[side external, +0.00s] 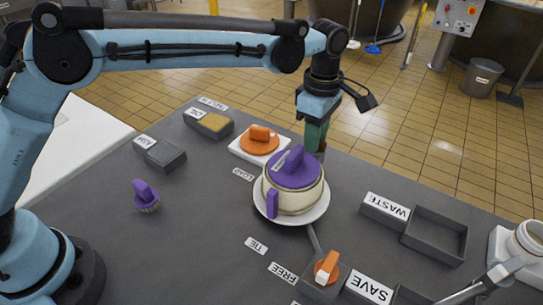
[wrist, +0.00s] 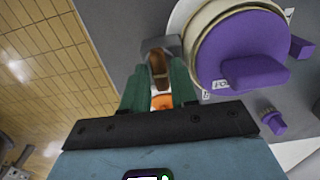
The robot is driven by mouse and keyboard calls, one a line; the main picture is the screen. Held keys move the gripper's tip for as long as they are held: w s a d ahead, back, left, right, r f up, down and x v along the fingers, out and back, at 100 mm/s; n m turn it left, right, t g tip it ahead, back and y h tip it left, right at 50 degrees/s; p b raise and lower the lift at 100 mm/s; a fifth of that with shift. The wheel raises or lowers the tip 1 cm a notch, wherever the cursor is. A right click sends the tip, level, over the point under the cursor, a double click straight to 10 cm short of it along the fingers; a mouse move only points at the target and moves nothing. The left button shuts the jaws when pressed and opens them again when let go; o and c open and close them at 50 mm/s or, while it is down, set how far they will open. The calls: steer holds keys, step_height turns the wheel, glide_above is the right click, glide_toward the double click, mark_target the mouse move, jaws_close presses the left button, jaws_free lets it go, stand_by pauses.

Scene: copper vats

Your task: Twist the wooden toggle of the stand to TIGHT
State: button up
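A brown wooden piece (wrist: 158,70) shows in the wrist view between my fingertips, in front of a grey block. In the side view a small brown part (side external: 321,147) shows beside my gripper (side external: 314,138), behind the pot. My gripper points down there, and its green fingers are on both sides of the wooden piece in the wrist view (wrist: 159,72). The fingers are apart, but I cannot tell whether they touch the wood. The fingers hide part of it. I cannot read a TIGHT label.
A cream pot with a purple lid (side external: 296,168) stands on a white dish (side external: 318,213) close to my gripper. An orange knob (side external: 260,140) on a white plate is to the left. Grey trays (side external: 435,236) are at the right.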

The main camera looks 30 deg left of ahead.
steer(key=shift+f, duration=0.2)
steer(key=shift+c, duration=0.2)
jaws_close()
